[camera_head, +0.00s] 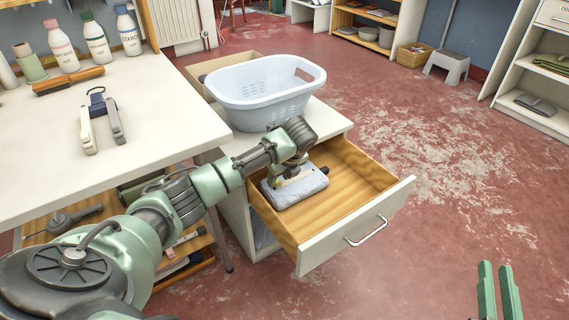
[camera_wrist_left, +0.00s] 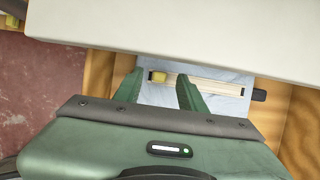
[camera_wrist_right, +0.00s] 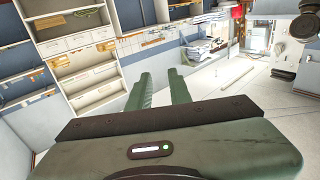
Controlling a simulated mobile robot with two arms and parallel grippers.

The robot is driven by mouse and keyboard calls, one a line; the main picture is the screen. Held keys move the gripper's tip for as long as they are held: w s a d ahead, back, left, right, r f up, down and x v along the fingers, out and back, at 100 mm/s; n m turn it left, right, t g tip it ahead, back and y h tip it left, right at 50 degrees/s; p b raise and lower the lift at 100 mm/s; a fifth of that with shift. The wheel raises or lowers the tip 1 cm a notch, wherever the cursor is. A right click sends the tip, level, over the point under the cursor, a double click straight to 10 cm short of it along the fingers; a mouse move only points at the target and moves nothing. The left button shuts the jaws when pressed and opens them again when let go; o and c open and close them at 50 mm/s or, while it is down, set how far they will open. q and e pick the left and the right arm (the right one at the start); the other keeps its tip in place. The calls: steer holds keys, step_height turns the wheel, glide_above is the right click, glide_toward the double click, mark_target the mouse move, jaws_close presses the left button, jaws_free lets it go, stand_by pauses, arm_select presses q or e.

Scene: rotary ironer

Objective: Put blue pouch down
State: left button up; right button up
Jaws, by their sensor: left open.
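The pale blue pouch (camera_head: 302,191) lies flat inside the pulled-out wooden drawer (camera_head: 362,196), toward its left end. My left gripper (camera_head: 290,174) is low over it with the jaws open. In the left wrist view, the left gripper's fingers (camera_wrist_left: 160,82) are apart over the pouch (camera_wrist_left: 222,82). A cream strip (camera_wrist_left: 205,85) with a yellowish block at one end and a dark tip at the other crosses the pouch between and beyond the fingers. Whether the fingers touch the pouch I cannot tell. My right gripper (camera_head: 499,285) is open and empty, away over the floor.
A white laundry basket (camera_head: 264,95) stands on the cabinet top behind the drawer. The table (camera_head: 150,130) at left holds several bottles (camera_head: 95,38), a brush (camera_head: 68,80) and a clamp-like tool (camera_head: 101,120). The red floor right of the drawer is clear. A grey step stool (camera_head: 446,66) stands far back.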

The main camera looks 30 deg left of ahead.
arm_select(q)
steer(key=p+v, duration=0.3)
steer(key=v, duration=0.7)
arm_select(e)
steer(key=s+d+f+g+h, duration=0.1)
steer(key=s+d+f+g, duration=0.1)
steer(key=s+f+g, duration=0.2)
steer(key=s+d+f+g+h, duration=0.2)
steer(key=s+f+g, duration=0.2)
steer(key=f, duration=0.6)
steer(key=shift+s+d+f+m+g, duration=0.2)
steer(key=shift+s+f+m+g, duration=0.15)
steer(key=shift+g, duration=0.55)
